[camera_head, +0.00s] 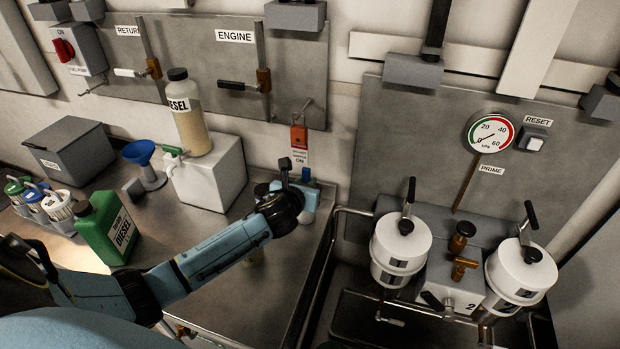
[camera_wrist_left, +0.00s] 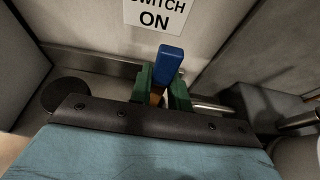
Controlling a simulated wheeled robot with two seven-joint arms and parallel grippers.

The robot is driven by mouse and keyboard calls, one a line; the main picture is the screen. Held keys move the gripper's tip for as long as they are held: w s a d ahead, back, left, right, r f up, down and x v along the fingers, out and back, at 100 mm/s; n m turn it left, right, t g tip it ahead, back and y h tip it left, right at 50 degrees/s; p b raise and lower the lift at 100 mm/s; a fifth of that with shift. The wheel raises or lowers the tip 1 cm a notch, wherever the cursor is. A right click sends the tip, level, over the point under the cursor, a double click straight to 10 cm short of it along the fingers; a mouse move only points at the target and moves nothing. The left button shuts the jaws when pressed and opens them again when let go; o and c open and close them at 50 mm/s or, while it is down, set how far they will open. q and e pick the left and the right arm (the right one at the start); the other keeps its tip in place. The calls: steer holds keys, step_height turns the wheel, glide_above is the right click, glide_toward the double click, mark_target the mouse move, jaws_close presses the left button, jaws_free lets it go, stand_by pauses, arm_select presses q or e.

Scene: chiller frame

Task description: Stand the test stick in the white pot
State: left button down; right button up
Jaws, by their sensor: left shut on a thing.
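The test stick shows as a blue upright tip (camera_wrist_left: 171,62) in the left wrist view, with an orange-brown part below it. My left gripper (camera_wrist_left: 163,88) is shut on it between two green fingers. In the head view the blue tip (camera_head: 306,173) stands up at my left gripper (camera_head: 306,194), over the back right of the steel bench, near the wall. The lower end of the stick is hidden. I cannot make out a white pot for sure; a dark round shape (camera_wrist_left: 65,96) lies left of the gripper in the left wrist view. My right gripper is not in view.
A white block (camera_head: 208,180) with a diesel bottle (camera_head: 188,115) on it stands left of the gripper. A green diesel can (camera_head: 108,228) and blue funnel (camera_head: 143,160) are farther left. Two white filter housings (camera_head: 401,245) (camera_head: 521,275) stand right, beyond the bench edge. A pale object shows partly under my arm.

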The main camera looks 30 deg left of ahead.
arm_select(q)
steer(key=shift+s, duration=0.1)
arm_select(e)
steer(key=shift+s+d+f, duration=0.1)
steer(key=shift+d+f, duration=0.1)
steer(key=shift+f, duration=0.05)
arm_select(q)
steer(key=shift+f, duration=0.2)
steer(key=c, duration=1.4)
jaws_free()
steer(key=shift+c, duration=0.2)
steer(key=shift+o, duration=0.6)
steer(key=p+v, duration=0.2)
steer(key=v, duration=1)
steer(key=shift+r, duration=0.15)
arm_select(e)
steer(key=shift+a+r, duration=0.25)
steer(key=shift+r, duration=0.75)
arm_select(q)
steer(key=shift+a, duration=0.1)
